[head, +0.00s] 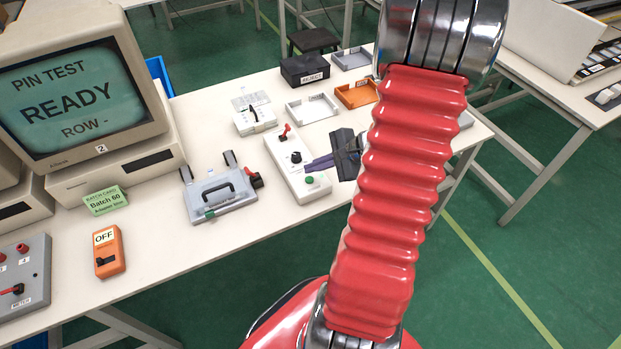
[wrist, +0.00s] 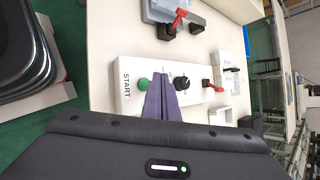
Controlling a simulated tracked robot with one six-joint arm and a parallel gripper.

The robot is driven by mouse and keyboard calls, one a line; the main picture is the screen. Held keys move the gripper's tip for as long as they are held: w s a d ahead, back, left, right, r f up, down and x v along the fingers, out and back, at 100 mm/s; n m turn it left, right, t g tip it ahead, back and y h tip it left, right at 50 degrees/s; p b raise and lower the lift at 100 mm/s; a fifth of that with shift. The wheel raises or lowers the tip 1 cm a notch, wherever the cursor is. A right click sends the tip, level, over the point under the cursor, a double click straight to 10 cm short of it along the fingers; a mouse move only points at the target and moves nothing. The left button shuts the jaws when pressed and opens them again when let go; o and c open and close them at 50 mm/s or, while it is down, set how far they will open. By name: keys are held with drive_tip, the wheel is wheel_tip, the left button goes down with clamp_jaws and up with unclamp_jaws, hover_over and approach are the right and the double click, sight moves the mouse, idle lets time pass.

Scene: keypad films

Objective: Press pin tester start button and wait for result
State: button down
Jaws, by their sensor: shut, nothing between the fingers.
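The pin tester is a long white box (head: 283,163) on the bench with a red lever, a black knob and a green start button (head: 310,180). In the wrist view the green button (wrist: 143,84) sits beside the word START on the box (wrist: 126,102). My gripper (head: 306,167) is shut and empty, its purple fingers over the box between the black knob and the green button. In the wrist view the fingertips (wrist: 160,76) appear just right of the button; I cannot tell their height above it. The monitor (head: 68,97) reads PIN TEST, READY, ROW -.
A grey fixture with a black handle (head: 217,193) lies left of the tester. An orange OFF switch box (head: 108,250) and a green Batch 60 card (head: 105,201) are nearer the monitor. White and orange trays (head: 356,94) and a black box (head: 304,70) stand behind.

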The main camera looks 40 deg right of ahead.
drive_tip(key=shift+f, duration=0.8)
drive_tip(key=shift+f, duration=0.75)
idle(2.5)
drive_tip(key=shift+r, duration=0.8)
wheel_tip(320, 180, up, 5)
idle(0.8)
idle(0.5)
